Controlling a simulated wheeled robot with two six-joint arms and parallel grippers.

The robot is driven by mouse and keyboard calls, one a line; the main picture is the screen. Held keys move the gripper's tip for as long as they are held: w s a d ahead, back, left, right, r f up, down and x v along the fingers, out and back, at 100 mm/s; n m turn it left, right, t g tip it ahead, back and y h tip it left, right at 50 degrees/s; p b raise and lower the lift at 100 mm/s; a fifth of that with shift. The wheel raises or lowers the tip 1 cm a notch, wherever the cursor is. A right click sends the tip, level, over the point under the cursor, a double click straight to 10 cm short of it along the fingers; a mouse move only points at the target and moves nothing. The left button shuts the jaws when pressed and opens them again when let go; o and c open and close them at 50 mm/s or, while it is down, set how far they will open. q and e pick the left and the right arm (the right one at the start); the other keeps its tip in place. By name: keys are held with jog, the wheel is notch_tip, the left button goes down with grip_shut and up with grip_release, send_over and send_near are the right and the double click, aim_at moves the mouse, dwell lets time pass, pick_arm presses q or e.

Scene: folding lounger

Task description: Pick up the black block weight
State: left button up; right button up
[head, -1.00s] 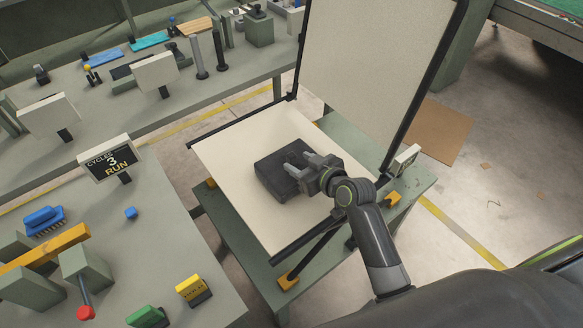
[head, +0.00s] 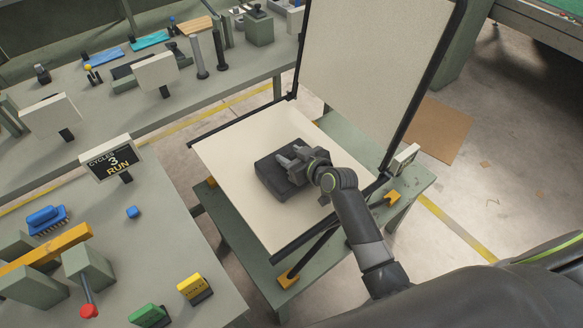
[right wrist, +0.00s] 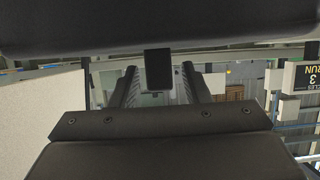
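The black block weight (head: 270,177) lies on the cream seat panel (head: 235,165) of the folding lounger. In the right wrist view a dark body (right wrist: 160,25), apparently the block, fills the top, with a small dark tab (right wrist: 158,69) hanging from it. My right gripper (head: 289,157) is at the block in the head view and hides part of it. In the right wrist view its two fingers (right wrist: 165,88) stand apart on either side of the tab, with gaps showing. Whether they touch the block is unclear. My left gripper is not in view.
The lounger's raised back panel (head: 375,70) stands behind the seat, with black frame rails. The lounger is on a green table (head: 375,150). A bench with a cycle display (head: 110,160), coloured blocks and a red-knobbed lever (head: 88,310) is at left.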

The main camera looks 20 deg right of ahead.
grip_shut()
dwell(1.1)
jog(key=shift+r, duration=0.2)
